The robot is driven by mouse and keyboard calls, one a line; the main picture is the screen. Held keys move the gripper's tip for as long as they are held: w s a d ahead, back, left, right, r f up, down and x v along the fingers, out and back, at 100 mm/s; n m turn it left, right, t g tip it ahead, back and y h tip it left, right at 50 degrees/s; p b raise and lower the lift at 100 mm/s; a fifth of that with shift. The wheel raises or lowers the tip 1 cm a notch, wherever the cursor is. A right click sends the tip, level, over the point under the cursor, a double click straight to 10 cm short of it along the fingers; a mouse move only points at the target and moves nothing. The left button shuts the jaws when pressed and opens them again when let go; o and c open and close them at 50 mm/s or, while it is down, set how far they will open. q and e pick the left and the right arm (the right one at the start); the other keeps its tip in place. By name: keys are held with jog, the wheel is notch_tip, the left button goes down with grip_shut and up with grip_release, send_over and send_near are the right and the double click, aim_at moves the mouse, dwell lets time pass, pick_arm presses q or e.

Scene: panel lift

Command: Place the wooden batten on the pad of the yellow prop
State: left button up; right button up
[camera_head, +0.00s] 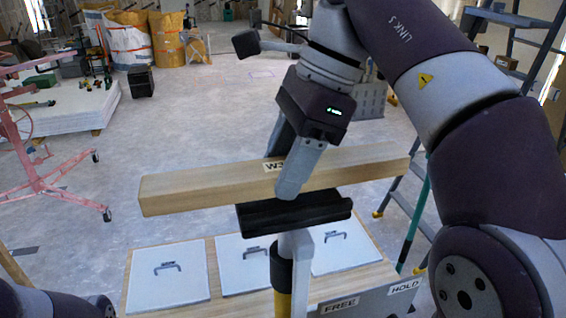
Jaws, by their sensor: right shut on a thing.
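The wooden batten (210,188) is a long pale beam with a label at its middle, partly covered by a finger. It lies roughly level across the middle of the view. My right gripper (286,172) comes down from above and is shut on the batten near its middle, one finger in front and one behind. The prop's black pad (320,213) shows just below the batten, on top of a grey head and a yellow and black post (281,290). I cannot tell whether the batten touches the pad. My left gripper is out of view.
Behind the prop, a low wooden board (219,250) carries several white panels with handles. A grey box labelled FREE and HOLD (370,301) is at the lower right. A pink lift frame (42,180) stands left, a blue stepladder (405,195) right.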

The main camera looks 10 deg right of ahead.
jog(key=shift+w+d+f+b, duration=0.3)
jog(key=shift+d+f, duration=0.25)
jog(key=shift+d, duration=0.25)
jog(key=o, duration=1.2)
jog(key=shift+o, duration=0.4)
jog(key=shift+s+a+r, duration=0.1)
jog(key=shift+s+a, duration=0.1)
jog(key=shift+a, duration=0.25)
jog(key=shift+d+r, duration=0.1)
jog(key=shift+r, duration=0.05)
pick_arm(q)
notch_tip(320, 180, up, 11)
jog(key=p, duration=1.2)
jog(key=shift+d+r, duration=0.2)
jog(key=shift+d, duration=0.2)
pick_arm(e)
jog(key=v, duration=1.3)
jog(key=shift+w, duration=0.15)
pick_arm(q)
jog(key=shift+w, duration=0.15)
